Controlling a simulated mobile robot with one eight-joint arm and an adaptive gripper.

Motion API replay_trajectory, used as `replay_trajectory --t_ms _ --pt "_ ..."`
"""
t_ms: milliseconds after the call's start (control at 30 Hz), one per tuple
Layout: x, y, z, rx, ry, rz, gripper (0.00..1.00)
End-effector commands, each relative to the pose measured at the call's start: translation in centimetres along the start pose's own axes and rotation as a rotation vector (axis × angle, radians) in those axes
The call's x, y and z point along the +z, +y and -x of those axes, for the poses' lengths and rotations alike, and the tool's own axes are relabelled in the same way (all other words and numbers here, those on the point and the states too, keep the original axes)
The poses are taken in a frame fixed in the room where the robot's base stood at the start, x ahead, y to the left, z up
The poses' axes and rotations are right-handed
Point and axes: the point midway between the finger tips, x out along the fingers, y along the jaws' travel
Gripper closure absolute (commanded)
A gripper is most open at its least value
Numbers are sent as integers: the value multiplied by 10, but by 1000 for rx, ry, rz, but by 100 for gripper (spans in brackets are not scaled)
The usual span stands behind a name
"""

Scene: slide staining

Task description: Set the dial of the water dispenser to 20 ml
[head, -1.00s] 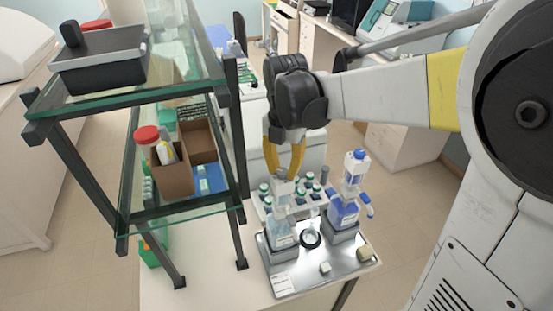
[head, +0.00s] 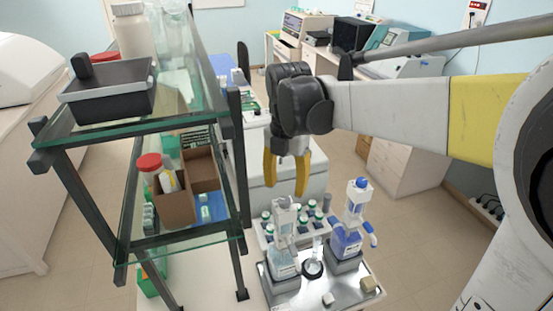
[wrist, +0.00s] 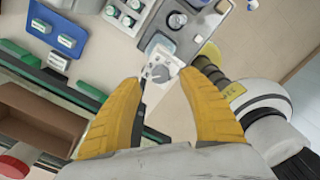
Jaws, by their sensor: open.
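Two bottle-top dispensers stand on a metal tray (head: 312,293). The left one (head: 284,258), with pale clear liquid, appears to be the water dispenser. The right one (head: 346,240) has blue liquid and a blue cap. My gripper (head: 286,182) is open and empty, pointing down just above the left dispenser's grey-white head. In the wrist view, that dispenser's head, with a grey round dial (wrist: 160,73), lies between and beyond my yellow fingers (wrist: 167,85). The dial's markings are too small to read. I see no contact between fingers and dial.
A glass shelf unit (head: 130,125) with dark posts stands close on the left, holding a cardboard box (head: 176,205). A rack of green-capped bottles (head: 298,222) stands behind the dispensers. Small blocks (head: 369,285) lie on the tray's front right. Open floor is to the right.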

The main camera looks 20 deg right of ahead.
Motion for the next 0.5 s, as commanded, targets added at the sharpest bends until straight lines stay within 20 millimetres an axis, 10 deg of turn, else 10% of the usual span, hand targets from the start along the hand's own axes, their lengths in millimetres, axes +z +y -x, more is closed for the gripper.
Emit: replay_trajectory --t_ms 500 --pt "0 0 74 0 0 0 51"
